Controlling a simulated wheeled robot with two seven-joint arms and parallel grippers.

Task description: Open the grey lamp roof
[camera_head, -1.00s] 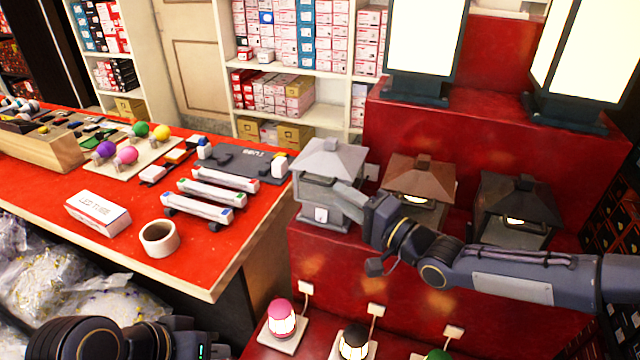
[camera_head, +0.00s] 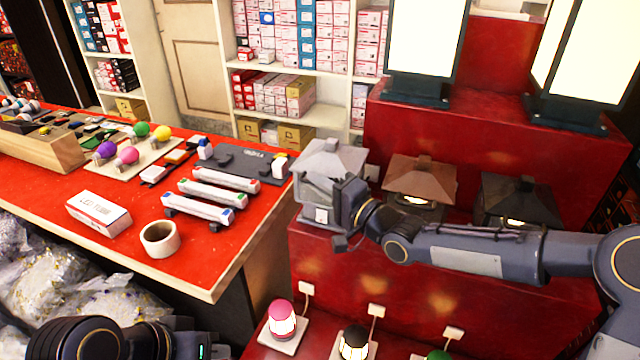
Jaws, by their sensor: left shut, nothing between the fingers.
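The grey lamp (camera_head: 308,204) stands at the left end of the red shelf, with its pale grey pyramid roof (camera_head: 327,158) on top. My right gripper (camera_head: 338,195) is at the front right of this lamp, just below the roof's edge. Its fingers are hidden against the lamp, so I cannot tell whether they touch the roof or are open. I cannot see a clear gap under the roof. My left gripper (camera_head: 190,342) is low at the bottom left, dark, shut and empty, away from the lamp; its tips are hardly visible.
A brown lamp (camera_head: 420,178) and a black lamp (camera_head: 518,200) stand to the right on the red shelf (camera_head: 440,282). Tall lit lamps stand behind. Small lamps, including a pink one (camera_head: 281,315), are below. The red table (camera_head: 130,190) at left holds boxes and bulbs.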

